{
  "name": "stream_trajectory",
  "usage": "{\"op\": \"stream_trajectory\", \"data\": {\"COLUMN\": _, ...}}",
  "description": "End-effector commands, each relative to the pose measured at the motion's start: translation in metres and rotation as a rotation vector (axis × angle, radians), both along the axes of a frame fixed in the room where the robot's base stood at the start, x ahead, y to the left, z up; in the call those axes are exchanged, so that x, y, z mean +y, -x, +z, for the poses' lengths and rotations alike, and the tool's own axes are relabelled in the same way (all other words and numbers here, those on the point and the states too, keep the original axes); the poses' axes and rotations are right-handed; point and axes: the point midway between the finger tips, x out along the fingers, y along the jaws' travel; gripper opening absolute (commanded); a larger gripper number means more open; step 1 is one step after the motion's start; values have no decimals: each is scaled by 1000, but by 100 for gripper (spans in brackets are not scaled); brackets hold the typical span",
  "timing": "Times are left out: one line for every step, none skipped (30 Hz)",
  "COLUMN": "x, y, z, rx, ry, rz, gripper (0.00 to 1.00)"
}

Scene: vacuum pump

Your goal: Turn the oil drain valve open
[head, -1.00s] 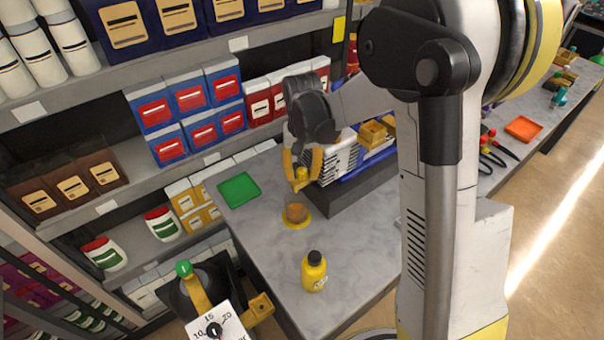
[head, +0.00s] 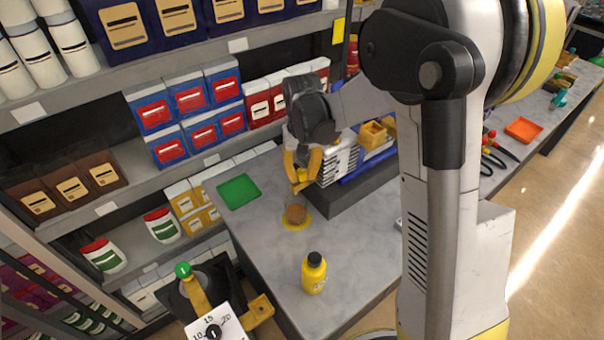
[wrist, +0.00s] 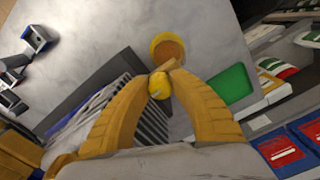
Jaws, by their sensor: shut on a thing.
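The vacuum pump, with its dark and pale fins (head: 342,167), stands on a dark block on the table; my arm partly covers it. Its yellow oil drain valve (head: 302,174) is at the near left end, mostly hidden by my fingers. In the wrist view the yellow valve (wrist: 159,84) shows between my yellow fingers. My gripper (head: 299,187) is shut on it, and the wrist view shows the fingertips (wrist: 168,70) meeting around it. A clear cup with brown oil (head: 295,214) stands below the valve on a yellow round base, which also shows in the wrist view (wrist: 157,42).
A yellow bottle (head: 314,273) stands nearer on the table. A green tray (head: 238,191) lies left of the cup. Shelves with boxes (head: 186,98) rise behind. The tabletop around the bottle is clear.

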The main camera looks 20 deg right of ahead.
Motion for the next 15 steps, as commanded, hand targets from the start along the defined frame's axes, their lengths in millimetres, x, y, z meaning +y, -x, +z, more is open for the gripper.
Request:
{"op": "stream_trajectory", "data": {"x": 0, "y": 0, "z": 0, "rx": 1, "ry": 0, "rz": 0, "gripper": 31}}
{"op": "stream_trajectory", "data": {"x": 0, "y": 0, "z": 0, "rx": 1, "ry": 0, "rz": 0, "gripper": 36}}
{"op": "stream_trajectory", "data": {"x": 0, "y": 0, "z": 0, "rx": 1, "ry": 0, "rz": 0, "gripper": 36}}
{"op": "stream_trajectory", "data": {"x": 0, "y": 0, "z": 0, "rx": 1, "ry": 0, "rz": -1, "gripper": 36}}
{"op": "stream_trajectory", "data": {"x": 0, "y": 0, "z": 0, "rx": 1, "ry": 0, "rz": -1, "gripper": 36}}
{"op": "stream_trajectory", "data": {"x": 0, "y": 0, "z": 0, "rx": 1, "ry": 0, "rz": -1, "gripper": 36}}
{"op": "stream_trajectory", "data": {"x": 0, "y": 0, "z": 0, "rx": 1, "ry": 0, "rz": -1, "gripper": 36}}
{"op": "stream_trajectory", "data": {"x": 0, "y": 0, "z": 0, "rx": 0, "ry": 0, "rz": -1, "gripper": 36}}
{"op": "stream_trajectory", "data": {"x": 0, "y": 0, "z": 0, "rx": 0, "ry": 0, "rz": -1, "gripper": 36}}
{"op": "stream_trajectory", "data": {"x": 0, "y": 0, "z": 0, "rx": 0, "ry": 0, "rz": -1, "gripper": 36}}
{"op": "stream_trajectory", "data": {"x": 0, "y": 0, "z": 1, "rx": 0, "ry": 0, "rz": -1, "gripper": 36}}
{"op": "stream_trajectory", "data": {"x": 0, "y": 0, "z": 3, "rx": 0, "ry": 0, "rz": -1, "gripper": 36}}
{"op": "stream_trajectory", "data": {"x": 0, "y": 0, "z": 5, "rx": 0, "ry": 0, "rz": -1, "gripper": 36}}
{"op": "stream_trajectory", "data": {"x": 0, "y": 0, "z": 8, "rx": 0, "ry": 0, "rz": -1, "gripper": 36}}
{"op": "stream_trajectory", "data": {"x": 0, "y": 0, "z": 13, "rx": 0, "ry": 0, "rz": -1, "gripper": 36}}
